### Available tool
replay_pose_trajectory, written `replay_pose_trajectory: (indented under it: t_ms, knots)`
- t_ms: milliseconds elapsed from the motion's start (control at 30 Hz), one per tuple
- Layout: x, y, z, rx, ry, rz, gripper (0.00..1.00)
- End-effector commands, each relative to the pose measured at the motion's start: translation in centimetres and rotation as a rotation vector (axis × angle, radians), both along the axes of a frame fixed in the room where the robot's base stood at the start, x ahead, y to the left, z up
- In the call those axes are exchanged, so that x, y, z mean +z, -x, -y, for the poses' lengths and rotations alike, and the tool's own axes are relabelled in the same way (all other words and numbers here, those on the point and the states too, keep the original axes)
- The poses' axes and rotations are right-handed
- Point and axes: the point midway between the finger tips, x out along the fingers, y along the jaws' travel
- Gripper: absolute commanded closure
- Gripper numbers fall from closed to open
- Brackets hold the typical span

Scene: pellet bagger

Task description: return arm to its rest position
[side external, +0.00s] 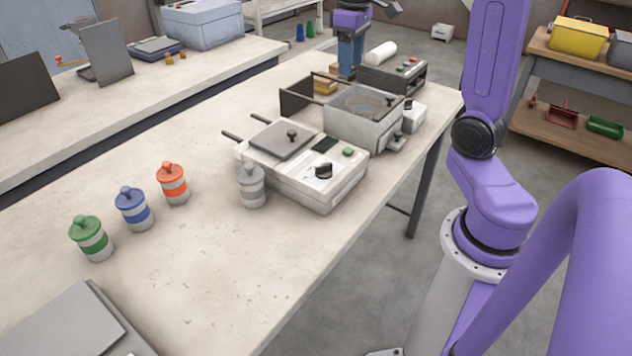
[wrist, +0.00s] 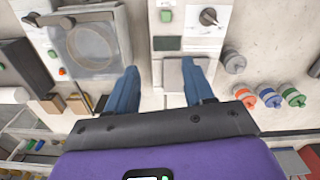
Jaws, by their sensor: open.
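My gripper (side external: 347,60) is at the top of the side view, pointing down near the far edge of the bench, behind the bagger's units. In the wrist view my gripper (wrist: 162,78) is open, its two blue fingers spread with nothing held. A white control unit (side external: 318,187) with a grey plate, a dark knob and a green button stands mid-bench; it also shows in the wrist view (wrist: 187,47).
Green (side external: 92,240), blue (side external: 134,210) and orange (side external: 173,185) lidded canisters stand in a row at left. A grey canister (side external: 251,188) stands close to the control unit. A box with buttons and a white roll (side external: 380,53) is near my gripper.

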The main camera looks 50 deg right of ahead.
Motion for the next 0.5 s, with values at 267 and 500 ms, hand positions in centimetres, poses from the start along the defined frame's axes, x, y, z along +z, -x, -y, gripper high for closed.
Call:
replay_pose_trajectory:
  t_ms: [267, 500]
  knots:
    - [-2.5, 3.9, -10.0, 0.273, -0.002, 0.005, 0.48]
    - [-4.8, 9.6, -15.9, 0.501, -0.005, 0.01, 0.48]
